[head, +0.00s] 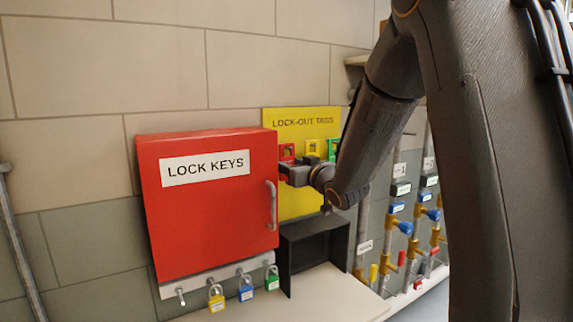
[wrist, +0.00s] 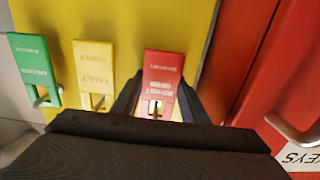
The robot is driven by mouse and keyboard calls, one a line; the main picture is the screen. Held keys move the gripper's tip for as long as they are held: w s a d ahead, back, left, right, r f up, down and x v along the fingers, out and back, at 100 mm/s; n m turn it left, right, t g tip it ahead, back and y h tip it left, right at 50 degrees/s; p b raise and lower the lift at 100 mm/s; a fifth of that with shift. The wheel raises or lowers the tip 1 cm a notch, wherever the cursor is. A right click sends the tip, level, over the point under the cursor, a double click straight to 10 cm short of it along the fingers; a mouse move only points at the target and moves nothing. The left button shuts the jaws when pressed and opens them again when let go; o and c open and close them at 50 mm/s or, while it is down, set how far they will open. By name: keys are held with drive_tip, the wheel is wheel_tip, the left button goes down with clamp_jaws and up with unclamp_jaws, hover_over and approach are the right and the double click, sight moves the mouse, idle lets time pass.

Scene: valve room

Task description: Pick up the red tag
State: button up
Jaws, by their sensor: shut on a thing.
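The red tag (wrist: 163,75) hangs on the yellow lock-out tags board, at the end of the row nearest the red cabinet. In the head view, the red tag (head: 287,150) shows just above my gripper (head: 287,173), close to the cabinet's right edge. In the wrist view, my gripper (wrist: 158,103) has one finger on each side of the tag's lower part and is shut on it. A hook end shows in the tag's slot. The fingers' inner faces are partly hidden.
A yellow tag (wrist: 95,72) and a green tag (wrist: 35,68) hang beside it on the board (head: 300,208). The red LOCK KEYS cabinet (head: 210,215) with its handle (head: 271,205) stands close left. A dark open box (head: 312,232) sits below. Valve pipes (head: 410,225) stand right.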

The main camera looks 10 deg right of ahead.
drive_tip(key=shift+r, duration=0.1)
drive_tip(key=shift+r+p, duration=0.65)
drive_tip(key=shift+r, duration=0.2)
drive_tip(key=p+v, duration=0.4)
drive_tip(key=v, duration=1.4)
drive_tip(key=shift+f, duration=0.15)
